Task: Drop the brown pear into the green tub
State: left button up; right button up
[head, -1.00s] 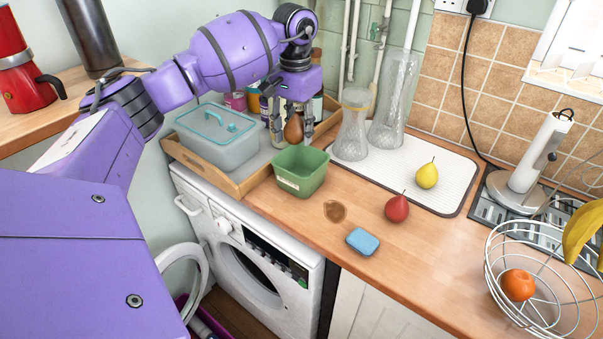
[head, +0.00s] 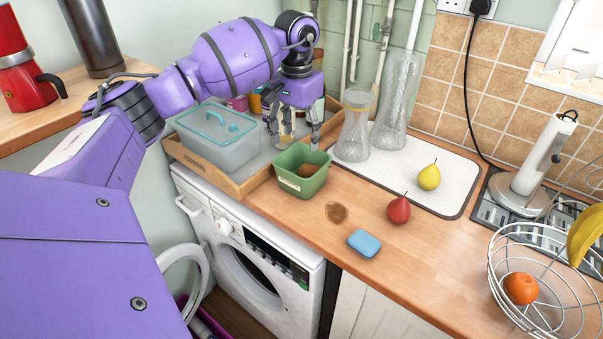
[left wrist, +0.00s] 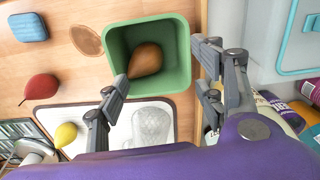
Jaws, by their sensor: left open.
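The brown pear (left wrist: 146,59) lies inside the green tub (left wrist: 180,25) in the left wrist view. In the head view the pear (head: 306,171) shows only as a brown patch inside the tub (head: 301,188), which stands on the wooden counter. My left gripper (head: 295,145) is open and empty above the back of the tub. In the left wrist view its spread fingers (left wrist: 160,78) frame the tub's near side, with the pear between and beyond them. My right gripper is in neither view.
A lidded grey box (head: 216,140) and several jars stand in a wooden tray left of the tub. Glass vases (head: 352,135) stand behind it. A red pear (head: 399,210), a yellow pear (head: 429,177) and a blue sponge (head: 364,243) lie to the right.

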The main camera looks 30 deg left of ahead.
pick_arm(q)
notch_tip(320, 180, up, 12)
dwell(0.4)
jog(key=shift+f, duration=0.15)
